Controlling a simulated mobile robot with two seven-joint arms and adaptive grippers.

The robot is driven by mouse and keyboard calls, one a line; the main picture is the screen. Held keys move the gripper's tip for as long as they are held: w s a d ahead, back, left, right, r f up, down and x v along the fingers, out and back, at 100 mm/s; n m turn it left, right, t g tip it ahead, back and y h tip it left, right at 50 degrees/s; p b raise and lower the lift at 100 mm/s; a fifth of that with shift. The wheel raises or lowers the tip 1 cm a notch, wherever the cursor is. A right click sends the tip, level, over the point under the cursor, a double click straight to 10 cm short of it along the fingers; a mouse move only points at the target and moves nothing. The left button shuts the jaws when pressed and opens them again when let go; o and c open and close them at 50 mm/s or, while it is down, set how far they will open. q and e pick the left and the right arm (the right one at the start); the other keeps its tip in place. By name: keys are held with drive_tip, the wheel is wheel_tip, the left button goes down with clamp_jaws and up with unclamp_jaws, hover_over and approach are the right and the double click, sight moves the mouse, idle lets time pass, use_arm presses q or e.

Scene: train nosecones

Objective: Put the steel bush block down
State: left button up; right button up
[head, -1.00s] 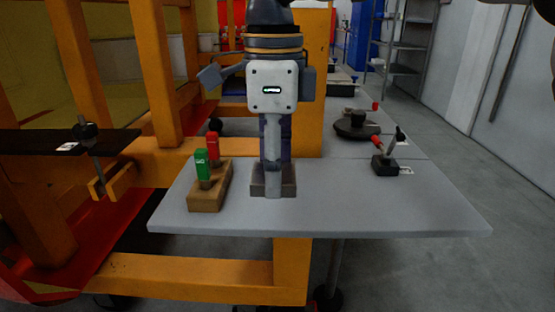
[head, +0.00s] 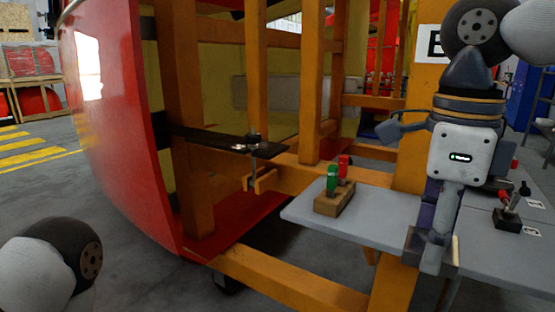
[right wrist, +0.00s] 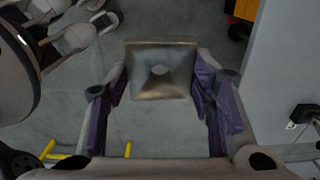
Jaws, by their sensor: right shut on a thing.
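In the right wrist view the table (right wrist: 280,75) lies to the right of the block. My left gripper is not seen.
A wooden holder (head: 334,203) with green and red pieces stands on the table. A black lever clamp (head: 507,219) is at the right. An orange frame (head: 290,282) and a red curved shell (head: 112,130) fill the left and middle.

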wheel_tip(320, 180, down, 20)
drive_tip(key=s+a+n, duration=0.1)
drive_tip(key=s+n, duration=0.1)
drive_tip(key=n, duration=2.2)
